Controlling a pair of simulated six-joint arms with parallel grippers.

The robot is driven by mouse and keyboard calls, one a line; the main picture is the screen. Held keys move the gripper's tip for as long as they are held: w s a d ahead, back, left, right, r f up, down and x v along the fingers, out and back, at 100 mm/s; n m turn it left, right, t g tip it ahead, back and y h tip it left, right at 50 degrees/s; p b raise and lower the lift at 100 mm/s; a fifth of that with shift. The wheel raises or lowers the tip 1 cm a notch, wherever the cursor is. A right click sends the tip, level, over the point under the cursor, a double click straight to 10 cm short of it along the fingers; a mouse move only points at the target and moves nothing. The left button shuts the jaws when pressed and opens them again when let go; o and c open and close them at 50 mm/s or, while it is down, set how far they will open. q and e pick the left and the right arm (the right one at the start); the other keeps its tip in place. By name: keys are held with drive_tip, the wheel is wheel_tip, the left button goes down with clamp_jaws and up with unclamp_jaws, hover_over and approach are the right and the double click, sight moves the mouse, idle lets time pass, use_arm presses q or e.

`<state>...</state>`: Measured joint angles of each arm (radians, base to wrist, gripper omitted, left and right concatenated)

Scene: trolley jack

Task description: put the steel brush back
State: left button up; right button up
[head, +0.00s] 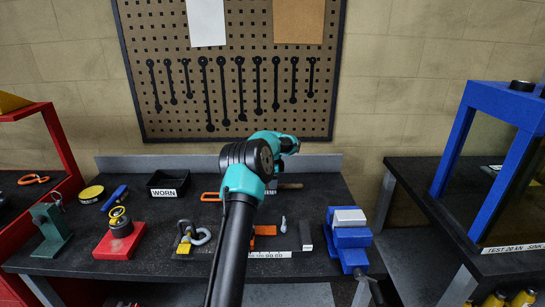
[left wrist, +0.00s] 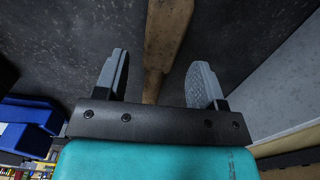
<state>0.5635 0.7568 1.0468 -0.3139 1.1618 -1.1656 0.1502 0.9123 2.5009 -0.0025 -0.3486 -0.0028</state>
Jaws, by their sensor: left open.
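A brown wooden piece (head: 291,186), which looks like the handle of the steel brush, lies at the back of the dark bench just right of my left arm. In the left wrist view the same wooden handle (left wrist: 168,35) runs from the top edge down between the fingers, narrowing near them. My left gripper (left wrist: 160,75) is open, with one finger on each side of the handle's narrow part and a gap on both sides. Its fingers are hidden in the head view. The bristles are not visible. My right gripper is not in view.
A black WORN tray (head: 168,184), a blue-handled tool (head: 115,198) and a red block (head: 120,241) stand left of my arm. A blue vise (head: 348,240) is at the bench's right. A tool pegboard (head: 230,70) hangs behind. A blue frame (head: 455,135) stands far right.

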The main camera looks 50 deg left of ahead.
use_arm(q)
wheel_tip(320, 180, up, 14)
idle(0.4)
drive_tip(key=shift+f, duration=0.1)
